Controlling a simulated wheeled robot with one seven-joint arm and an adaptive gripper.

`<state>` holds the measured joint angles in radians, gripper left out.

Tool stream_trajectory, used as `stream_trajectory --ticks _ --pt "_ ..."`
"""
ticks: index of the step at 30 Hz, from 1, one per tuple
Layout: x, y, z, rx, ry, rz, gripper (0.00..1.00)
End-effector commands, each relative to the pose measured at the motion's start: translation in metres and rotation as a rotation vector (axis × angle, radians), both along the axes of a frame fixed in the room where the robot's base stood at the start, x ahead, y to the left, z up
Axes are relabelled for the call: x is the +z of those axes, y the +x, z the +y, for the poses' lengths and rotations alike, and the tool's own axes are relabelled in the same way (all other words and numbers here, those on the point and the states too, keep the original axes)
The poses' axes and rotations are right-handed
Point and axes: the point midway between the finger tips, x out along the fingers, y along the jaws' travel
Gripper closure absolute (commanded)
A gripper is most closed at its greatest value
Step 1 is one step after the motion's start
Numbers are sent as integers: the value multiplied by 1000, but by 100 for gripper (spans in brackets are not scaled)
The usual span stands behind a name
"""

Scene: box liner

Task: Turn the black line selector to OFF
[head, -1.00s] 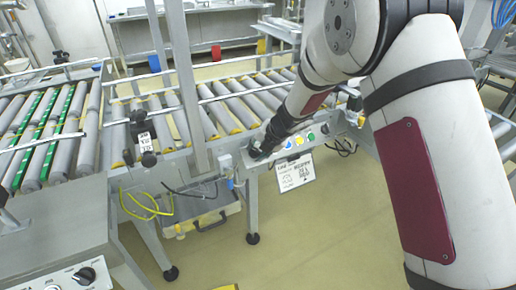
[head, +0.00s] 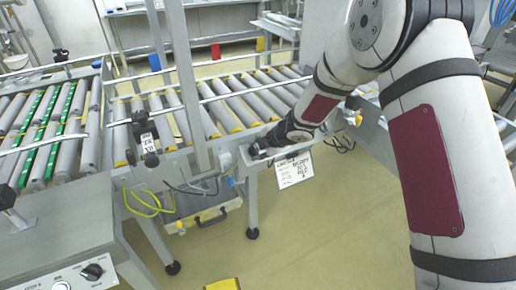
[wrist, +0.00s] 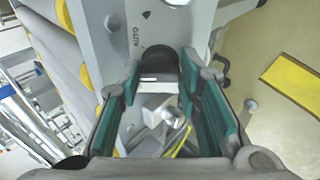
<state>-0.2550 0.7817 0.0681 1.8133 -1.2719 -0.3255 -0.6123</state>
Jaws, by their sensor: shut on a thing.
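My gripper (head: 256,150) is at the left end of the control box (head: 243,160) on the conveyor's front rail. In the wrist view, the green pads of my gripper (wrist: 159,74) stand on either side of the black selector (wrist: 158,58), shut on it. A short white mark shows on the knob's near edge. A label that seems to read AUTO is beside it at the upper left. I cannot see an OFF label. In the head view my gripper and wrist hide the selector and the box's buttons.
A white printed sign (head: 294,170) hangs below the box. A second black knob (head: 92,271) is on the near panel at lower left. Roller conveyors (head: 235,100) run behind the box. A metal post (head: 186,85) stands left of my gripper. Open floor lies in front.

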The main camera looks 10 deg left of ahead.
Motion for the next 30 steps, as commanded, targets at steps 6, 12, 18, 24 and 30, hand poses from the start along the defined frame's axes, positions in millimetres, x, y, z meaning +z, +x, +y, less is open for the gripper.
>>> stream_trajectory --ticks 6,12,18,24,30 --pt "-1 0 -1 -26 16 14 96" --pt "-1 0 -1 -28 18 15 96" --pt "-1 0 -1 -28 17 14 62" --pt "-1 0 -1 -27 18 13 48" --pt "0 0 0 -20 14 10 48"
